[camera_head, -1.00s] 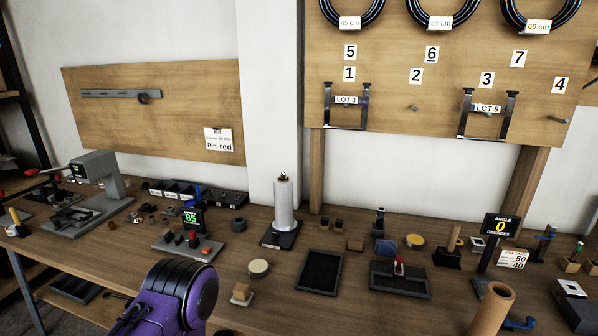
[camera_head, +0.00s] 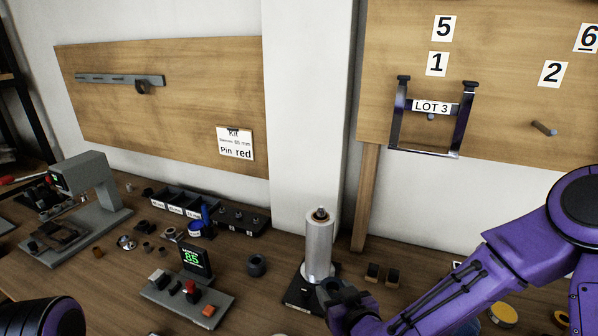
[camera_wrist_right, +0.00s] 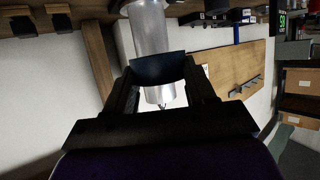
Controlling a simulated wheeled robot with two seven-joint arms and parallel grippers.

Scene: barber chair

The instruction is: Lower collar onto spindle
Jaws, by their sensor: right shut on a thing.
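The spindle (camera_head: 320,246) is an upright silver cylinder with a small dark tip, on a dark base beside the white pillar. My right gripper (camera_head: 338,292) is at its lower front and hides part of the base. In the right wrist view its two black fingers are shut on a dark curved band, which looks like the collar (camera_wrist_right: 158,68). The band crosses the silver spindle (camera_wrist_right: 150,30); I cannot tell whether it is around the spindle or in front of it. Only part of my left arm shows at the lower left; its gripper is out of view.
A dark ring (camera_head: 257,265) stands on the bench left of the spindle. A block with a green "85" display (camera_head: 193,261) and a button panel (camera_head: 188,297) are further left. A post (camera_head: 366,200) stands behind.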

